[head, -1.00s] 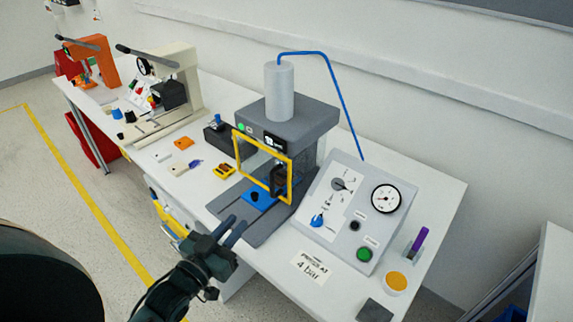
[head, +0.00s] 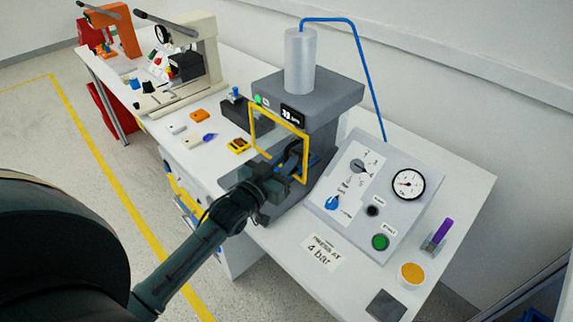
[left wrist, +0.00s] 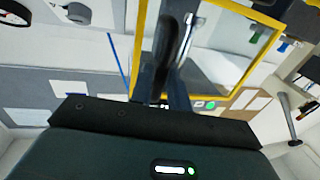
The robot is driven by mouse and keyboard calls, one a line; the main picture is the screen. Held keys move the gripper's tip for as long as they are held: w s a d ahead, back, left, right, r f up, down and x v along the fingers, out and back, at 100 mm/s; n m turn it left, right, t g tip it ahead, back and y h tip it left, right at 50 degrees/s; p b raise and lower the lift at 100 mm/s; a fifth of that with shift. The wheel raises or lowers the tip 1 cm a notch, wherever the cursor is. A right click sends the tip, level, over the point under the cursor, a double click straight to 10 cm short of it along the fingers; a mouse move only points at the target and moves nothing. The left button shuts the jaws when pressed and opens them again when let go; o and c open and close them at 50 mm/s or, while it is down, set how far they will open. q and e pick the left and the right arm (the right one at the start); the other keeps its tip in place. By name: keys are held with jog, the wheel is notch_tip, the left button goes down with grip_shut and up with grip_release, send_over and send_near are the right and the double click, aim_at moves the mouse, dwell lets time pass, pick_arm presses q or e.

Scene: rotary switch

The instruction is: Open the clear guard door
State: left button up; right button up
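The clear guard door (head: 305,158) has a yellow frame and stands at the front of the grey press (head: 315,95). It also shows in the left wrist view, where its yellow frame (left wrist: 139,45) runs around the clear panel. My left gripper (head: 288,160) is at the door's front, near its right side, and covers its lower part. In the left wrist view my fingers (left wrist: 165,85) are around or beside a dark upright bar, which looks like the door handle. I cannot tell whether they grip it. My right gripper is out of view.
A grey control panel (head: 375,190) with a gauge, a blue knob and a green button stands right of the press. A purple item (head: 440,232) and an orange-topped cup (head: 411,273) are at the table's right front. Small parts lie left of the press.

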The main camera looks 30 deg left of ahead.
pick_arm(q)
jog(key=shift+w+d, duration=0.1)
jog(key=shift+w, duration=0.35)
grip_shut()
